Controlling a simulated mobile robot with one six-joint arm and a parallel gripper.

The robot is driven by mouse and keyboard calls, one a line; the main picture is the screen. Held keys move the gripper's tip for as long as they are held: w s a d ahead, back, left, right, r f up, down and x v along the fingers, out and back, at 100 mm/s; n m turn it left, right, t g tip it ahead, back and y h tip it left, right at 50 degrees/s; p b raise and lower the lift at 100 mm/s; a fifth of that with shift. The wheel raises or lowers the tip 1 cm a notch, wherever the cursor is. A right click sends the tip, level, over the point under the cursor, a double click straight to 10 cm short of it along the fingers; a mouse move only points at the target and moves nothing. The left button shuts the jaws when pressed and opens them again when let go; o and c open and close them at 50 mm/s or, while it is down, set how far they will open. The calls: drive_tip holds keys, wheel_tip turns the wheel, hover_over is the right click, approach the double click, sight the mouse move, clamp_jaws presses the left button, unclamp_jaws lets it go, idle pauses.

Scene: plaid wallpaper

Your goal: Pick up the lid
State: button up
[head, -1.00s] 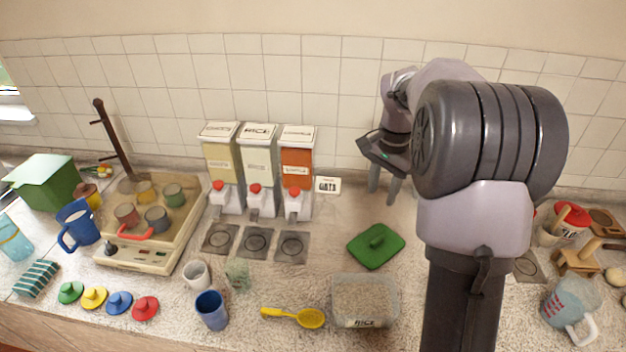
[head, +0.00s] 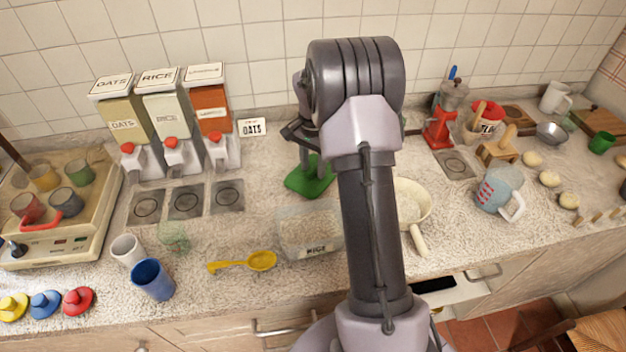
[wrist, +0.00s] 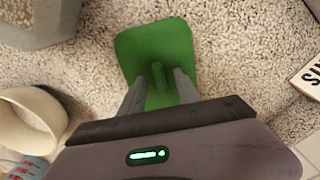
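The green lid (head: 298,184) lies flat on the speckled counter behind the clear container. It is a rounded rectangle with an upright handle, and my gripper partly hides it in the head view. In the wrist view the green lid (wrist: 150,42) is straight ahead, with its handle (wrist: 158,80) between my two fingers. My gripper (wrist: 158,92) is open, one finger on each side of the handle with gaps showing. In the head view my gripper (head: 308,158) is low over the lid.
A clear container (head: 300,240) labelled RICE stands in front of the lid. A cream pan (head: 412,205) is to its right, partly behind my arm. A yellow spoon (head: 240,262) lies nearer the front edge.

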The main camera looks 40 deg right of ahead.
drive_tip(key=shift+f, duration=0.1)
clamp_jaws()
